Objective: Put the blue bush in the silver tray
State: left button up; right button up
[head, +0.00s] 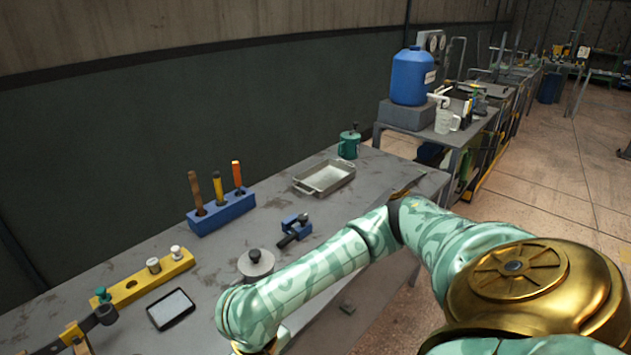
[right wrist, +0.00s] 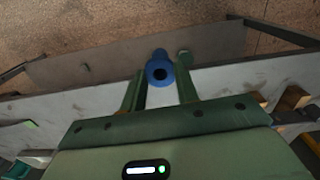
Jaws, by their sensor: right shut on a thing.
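The silver tray (head: 302,188), a shallow rectangular metal tray with end handles, sits toward the far end of the grey workbench in the head view. It looks empty. The blue bush (right wrist: 160,56), a blue ring-like piece with a dark hole, is between the fingers of my right gripper (right wrist: 159,66) in the right wrist view. That gripper is shut on it. In the head view my right arm reaches across the bench front to the lower left, away from the tray; its gripper is cut off by the bottom edge. My left gripper is not in view.
A blue block (head: 222,212) with upright tools, a small blue vise (head: 292,228), a round grey weight (head: 256,265) and a yellow rack (head: 130,285) stand on the bench. A green can (head: 348,145) stands beyond the tray.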

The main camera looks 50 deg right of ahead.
aim_at(321, 183)
jog(key=l+u, duration=0.1)
jog(key=l, duration=0.4)
jog(key=l+u, duration=0.1)
jog(key=l, duration=0.45)
jog(key=l+u, duration=0.15)
jog(key=l, duration=0.4)
jog(key=l+u, duration=0.1)
jog(key=l, duration=0.4)
jog(key=l+u, duration=0.1)
jog(key=l, duration=0.45)
jog(key=k+l+u, duration=0.1)
jog(key=l, duration=0.4)
jog(key=k+l+u, duration=0.1)
jog(key=l, duration=0.4)
jog(key=k+l+u, duration=0.15)
jog(key=l, duration=0.35)
